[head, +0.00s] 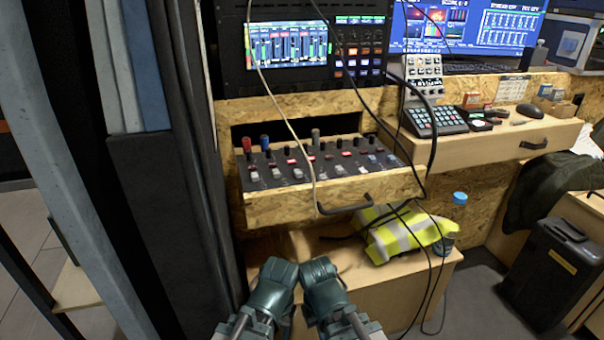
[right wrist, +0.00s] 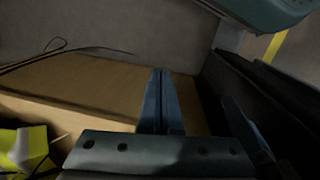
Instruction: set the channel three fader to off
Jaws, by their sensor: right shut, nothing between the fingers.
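The black fader panel (head: 330,160) lies in a pulled-out wooden drawer (head: 345,190) in the middle of the head view. It carries a row of pale and red caps, and behind them small knobs and taller red, blue and grey handles. Channel labels are too small to read, so I cannot tell for sure which fader is channel three. My two teal arm ends are side by side below and in front of the drawer, apart from the panel. My right gripper (right wrist: 161,75) is shut and empty in the right wrist view. My left gripper's fingers are hidden.
A pale cable (head: 273,98) hangs across the panel; black cables hang at its right. The drawer has a dark handle (head: 345,208). A rack with screens (head: 289,45) stands behind.

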